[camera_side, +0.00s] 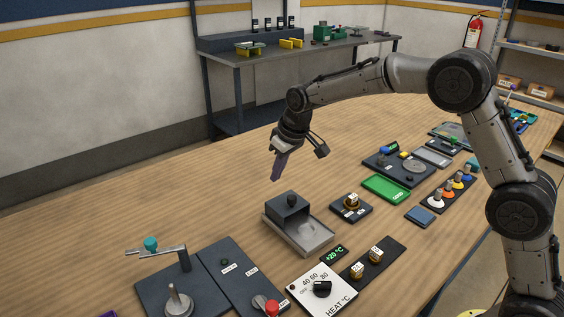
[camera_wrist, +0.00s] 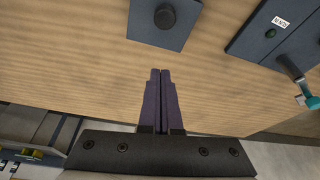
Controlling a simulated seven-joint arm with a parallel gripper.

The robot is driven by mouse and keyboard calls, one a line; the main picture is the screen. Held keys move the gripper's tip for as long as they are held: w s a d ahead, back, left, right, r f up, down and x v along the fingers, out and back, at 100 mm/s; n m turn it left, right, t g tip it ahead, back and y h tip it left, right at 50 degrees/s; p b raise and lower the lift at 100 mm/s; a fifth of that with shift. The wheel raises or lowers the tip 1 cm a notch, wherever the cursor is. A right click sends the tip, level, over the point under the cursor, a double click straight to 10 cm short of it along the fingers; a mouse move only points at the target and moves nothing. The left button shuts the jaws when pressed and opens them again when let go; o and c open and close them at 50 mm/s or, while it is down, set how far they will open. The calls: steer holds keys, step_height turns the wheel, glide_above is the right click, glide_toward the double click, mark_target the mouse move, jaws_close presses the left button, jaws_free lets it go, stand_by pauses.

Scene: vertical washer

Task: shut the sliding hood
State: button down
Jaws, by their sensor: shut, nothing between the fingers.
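The sliding hood (camera_side: 287,208) is a dark grey box with a round black knob (camera_side: 291,201) on it. It stands on the back left part of a light grey tray (camera_side: 312,243), whose front right part is uncovered and shows a shallow round recess. In the wrist view the hood (camera_wrist: 150,32) is at the top, with its knob (camera_wrist: 164,16) showing. My gripper (camera_side: 275,178) is above the table, behind the hood and apart from it. Its purple fingers (camera_wrist: 158,72) are together and empty, pointing toward the hood in the wrist view.
A dark panel with a lever (camera_side: 165,251) is at the front left. A heat dial plate (camera_side: 318,288) lies in front of the tray. A small knob block (camera_side: 351,207) and a green tray (camera_side: 386,188) are to the right. The table behind the hood is bare.

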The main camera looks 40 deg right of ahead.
mark_target(276, 198)
steer(key=x, duration=0.3)
steer(key=shift+w+f, duration=0.1)
steer(key=shift+f, duration=0.3)
steer(key=shift+s+f, duration=0.1)
steer(key=shift+s, duration=0.2)
steer(key=shift+s+d, duration=0.2)
steer(key=shift+s, duration=0.6)
steer(key=shift+s+d, duration=0.15)
steer(key=shift+s, duration=0.65)
steer(key=s, duration=0.7)
steer(key=shift+s, duration=1)
steer(key=shift+f, duration=0.1)
